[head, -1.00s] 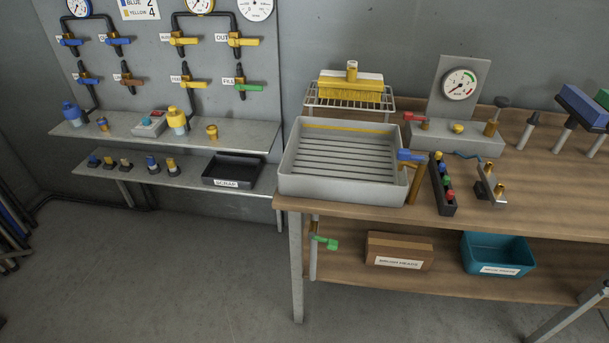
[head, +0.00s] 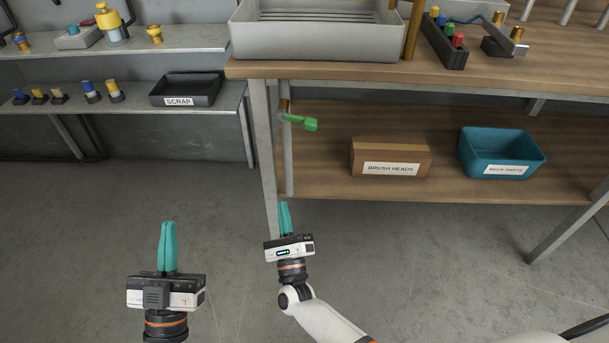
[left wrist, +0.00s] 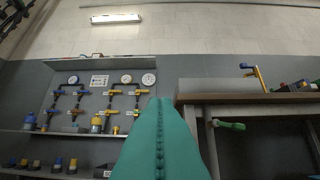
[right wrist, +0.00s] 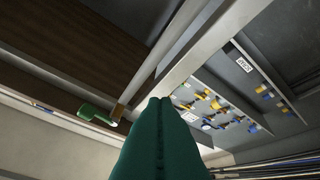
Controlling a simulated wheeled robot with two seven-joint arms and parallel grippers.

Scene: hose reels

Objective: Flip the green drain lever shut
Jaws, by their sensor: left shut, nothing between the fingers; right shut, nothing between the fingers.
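The green drain lever (head: 300,121) sits on a vertical pipe under the front left corner of the bench, sticking out to the right, roughly level. It also shows in the left wrist view (left wrist: 229,126) and in the right wrist view (right wrist: 97,114). My right gripper (head: 284,205) is shut and empty, below the lever and apart from it, near the bench's front leg. My left gripper (head: 168,225) is shut and empty, further left and lower over the floor. The teal fingers fill the lower middle of both wrist views.
The bench leg (head: 265,150) stands just left of the drain pipe. A brown box labelled BRUSH HEADS (head: 390,158) and a teal bin (head: 500,153) stand on the lower shelf. A grey tray (head: 310,42) is on top. A black SCRAP tray (head: 185,90) is at left. The floor in front is clear.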

